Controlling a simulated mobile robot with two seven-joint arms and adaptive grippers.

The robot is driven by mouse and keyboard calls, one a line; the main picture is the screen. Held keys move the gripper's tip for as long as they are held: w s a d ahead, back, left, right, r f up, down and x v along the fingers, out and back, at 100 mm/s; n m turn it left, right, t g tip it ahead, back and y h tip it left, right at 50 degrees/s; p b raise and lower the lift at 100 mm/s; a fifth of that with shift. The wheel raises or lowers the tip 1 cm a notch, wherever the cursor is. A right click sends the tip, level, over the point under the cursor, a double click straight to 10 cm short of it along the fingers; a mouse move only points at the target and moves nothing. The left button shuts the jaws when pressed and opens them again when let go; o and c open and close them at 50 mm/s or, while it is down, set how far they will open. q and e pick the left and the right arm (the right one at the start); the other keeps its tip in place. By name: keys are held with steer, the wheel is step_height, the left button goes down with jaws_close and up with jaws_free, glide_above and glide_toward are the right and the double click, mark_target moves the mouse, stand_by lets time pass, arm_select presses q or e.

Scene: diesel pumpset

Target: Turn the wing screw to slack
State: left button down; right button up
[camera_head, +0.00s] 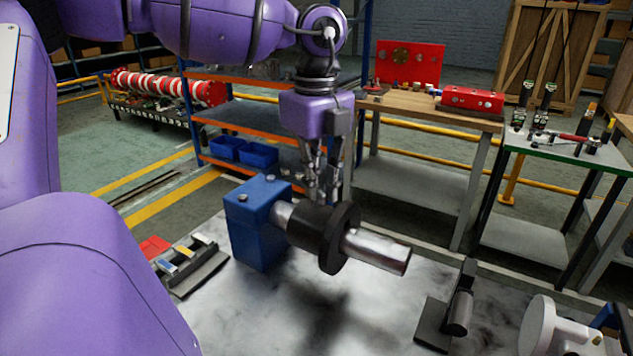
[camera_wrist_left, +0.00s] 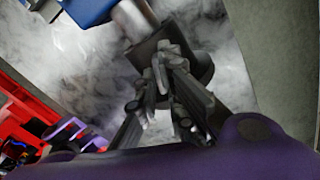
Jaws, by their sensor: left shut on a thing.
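A black collar (camera_head: 320,234) with a round flange (camera_head: 340,238) sits around a bare metal shaft (camera_head: 375,249). The shaft comes out of a blue block (camera_head: 257,225). My left gripper (camera_head: 325,198) comes down from above onto the top of the collar. In the left wrist view the fingers of my left gripper (camera_wrist_left: 166,68) close together on a small dark piece on the collar (camera_wrist_left: 198,66). This is the wing screw, mostly hidden by the fingers. My right gripper is in neither view.
A tray with coloured pieces (camera_head: 187,262) lies left of the blue block. A black stand (camera_head: 459,307) and a grey round disc (camera_head: 540,325) stand at the right. A wooden-topped bench (camera_head: 420,108) with red parts is behind. The bench top between collar and stand is clear.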

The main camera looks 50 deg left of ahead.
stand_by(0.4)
arm_select(q)
steer(key=c, duration=1.9)
jaws_free()
steer(key=shift+o, duration=0.2)
steer(key=shift+r, duration=0.15)
step_height(320, 180, up, 12)
